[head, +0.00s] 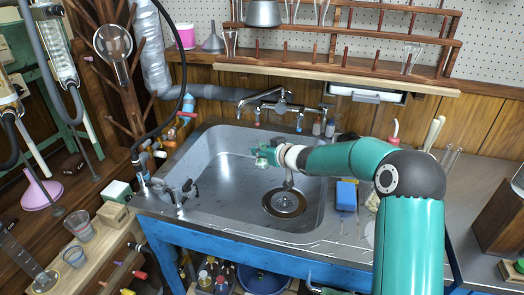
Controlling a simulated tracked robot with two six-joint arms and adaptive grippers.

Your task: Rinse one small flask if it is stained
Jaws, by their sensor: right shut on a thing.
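My right gripper (262,154) reaches in from the right over the steel sink (232,192), below and in front of the tap (270,98). It is shut on a small pale thing (268,162) that looks like the small flask. The jaws partly hide it, and it is too small here to tell whether it is stained. I cannot see clear water running from the tap. My left gripper is not in view.
The sink drain (284,203) is below the gripper. A blue sponge (346,195) lies on the right rim. Taps and valves (180,192) stand at the sink's left edge. A wooden rack with glassware (345,60) hangs behind.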

